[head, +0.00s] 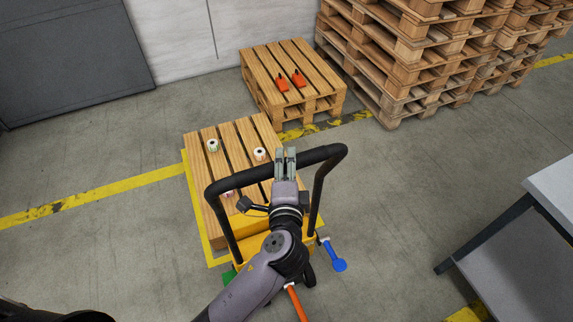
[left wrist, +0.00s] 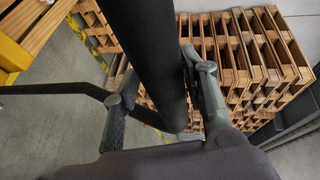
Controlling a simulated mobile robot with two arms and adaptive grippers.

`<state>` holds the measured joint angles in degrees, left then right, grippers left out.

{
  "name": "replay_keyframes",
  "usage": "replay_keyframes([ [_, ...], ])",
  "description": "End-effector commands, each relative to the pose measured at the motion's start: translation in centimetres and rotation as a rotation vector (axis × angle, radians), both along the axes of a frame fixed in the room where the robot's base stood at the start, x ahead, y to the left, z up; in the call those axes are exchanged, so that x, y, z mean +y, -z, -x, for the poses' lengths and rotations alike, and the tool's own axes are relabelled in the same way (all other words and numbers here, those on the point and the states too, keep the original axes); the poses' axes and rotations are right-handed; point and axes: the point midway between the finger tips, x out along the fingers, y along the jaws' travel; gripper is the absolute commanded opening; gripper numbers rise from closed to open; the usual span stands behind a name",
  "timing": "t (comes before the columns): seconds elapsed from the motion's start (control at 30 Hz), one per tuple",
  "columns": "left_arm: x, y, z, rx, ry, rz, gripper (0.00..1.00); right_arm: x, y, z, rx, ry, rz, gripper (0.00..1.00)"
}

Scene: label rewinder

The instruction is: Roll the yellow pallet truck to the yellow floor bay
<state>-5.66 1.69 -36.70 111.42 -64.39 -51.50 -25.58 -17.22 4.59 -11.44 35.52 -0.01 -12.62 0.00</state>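The yellow pallet truck (head: 256,250) stands at the centre of the head view, with a wooden pallet (head: 228,133) on it. Its black push handle (head: 238,180) rises towards me. My left gripper (head: 286,156) is at the right part of the handle's top bar. In the left wrist view the black bar (left wrist: 160,60) passes between the fingers of the left gripper (left wrist: 160,78). The right finger is close to the bar or touching it, and a gap shows at the left finger. A yellow edge (head: 196,216) runs along the pallet's left side; I cannot tell whether it is floor marking. My right gripper is not in view.
Another pallet (head: 262,70) with two orange items stands behind the truck. Tall pallet stacks (head: 400,60) are at the back right. A grey table (head: 555,190) is at the right edge. Yellow floor lines (head: 100,190) cross behind. Floor left of the truck is clear.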

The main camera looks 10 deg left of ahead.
Motion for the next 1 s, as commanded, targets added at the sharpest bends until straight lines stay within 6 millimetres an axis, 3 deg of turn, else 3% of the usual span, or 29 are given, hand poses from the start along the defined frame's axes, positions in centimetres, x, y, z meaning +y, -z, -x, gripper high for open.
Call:
replay_keyframes([
  [0.33, 0.0, -0.2, 0.0, -0.003, 0.001, 0.001, 0.46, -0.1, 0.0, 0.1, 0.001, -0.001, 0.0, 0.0],
  [0.47, -0.2, -0.3, 0.9, -0.001, 0.002, 0.002, 0.46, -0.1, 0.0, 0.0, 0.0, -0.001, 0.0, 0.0],
  [1.0, -1.6, -2.0, 10.6, 0.0, 0.001, 0.001, 0.46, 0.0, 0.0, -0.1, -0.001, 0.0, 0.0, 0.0],
])
